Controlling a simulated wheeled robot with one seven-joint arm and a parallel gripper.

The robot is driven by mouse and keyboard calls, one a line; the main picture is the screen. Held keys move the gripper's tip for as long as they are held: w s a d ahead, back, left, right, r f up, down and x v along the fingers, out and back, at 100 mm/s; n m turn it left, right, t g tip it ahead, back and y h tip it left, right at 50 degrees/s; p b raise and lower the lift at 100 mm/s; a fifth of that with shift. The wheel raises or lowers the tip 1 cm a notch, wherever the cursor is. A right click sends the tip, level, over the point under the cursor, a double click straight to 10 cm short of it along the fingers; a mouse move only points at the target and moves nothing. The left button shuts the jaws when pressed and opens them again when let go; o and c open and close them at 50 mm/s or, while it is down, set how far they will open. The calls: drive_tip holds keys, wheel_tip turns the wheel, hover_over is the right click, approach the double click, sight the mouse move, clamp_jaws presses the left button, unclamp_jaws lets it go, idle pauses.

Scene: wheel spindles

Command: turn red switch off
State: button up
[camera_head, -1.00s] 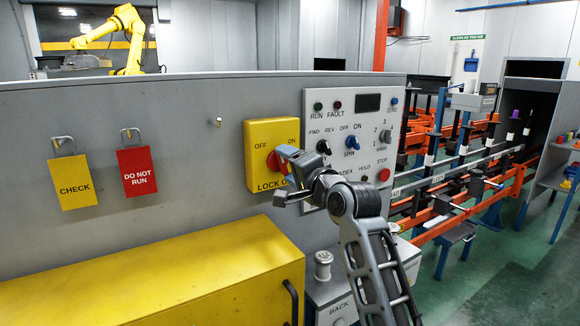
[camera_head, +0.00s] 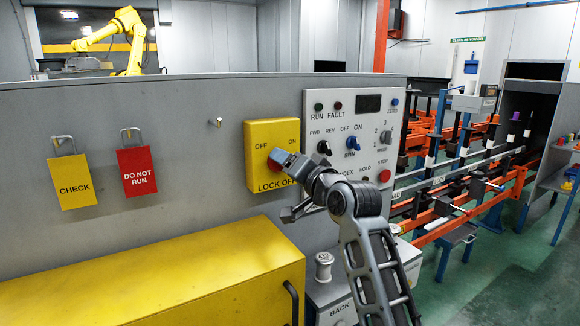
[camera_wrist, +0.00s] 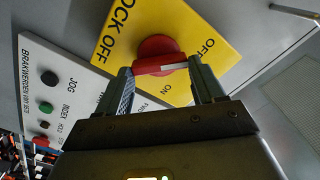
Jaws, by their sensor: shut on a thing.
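The red switch (camera_head: 273,166) is a round knob with a bar handle on a yellow panel (camera_head: 262,132) marked OFF at upper left, ON at upper right and LOCK OFF below. My gripper (camera_head: 284,161) is at the knob and hides most of it in the head view. In the wrist view the red switch (camera_wrist: 157,49) sits between the two fingers of my gripper (camera_wrist: 160,72), which are shut on its bar handle. A white mark on the handle points between the OFF and ON labels.
A grey control panel (camera_head: 333,113) with knobs and buttons is right beside the yellow panel. A yellow cabinet (camera_head: 150,285) stands below left. CHECK (camera_head: 75,187) and DO NOT RUN (camera_head: 137,178) tags hang on the wall at left. A white spool (camera_head: 323,267) is below my arm.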

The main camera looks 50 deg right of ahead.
drive_tip(key=shift+f, duration=0.15)
drive_tip(key=o, duration=1)
drive_tip(key=shift+o, duration=0.2)
drive_tip(key=b+v, duration=0.1)
drive_tip(key=v, duration=0.6)
drive_tip(key=shift+s, duration=0.4)
drive_tip(key=shift+a, duration=0.15)
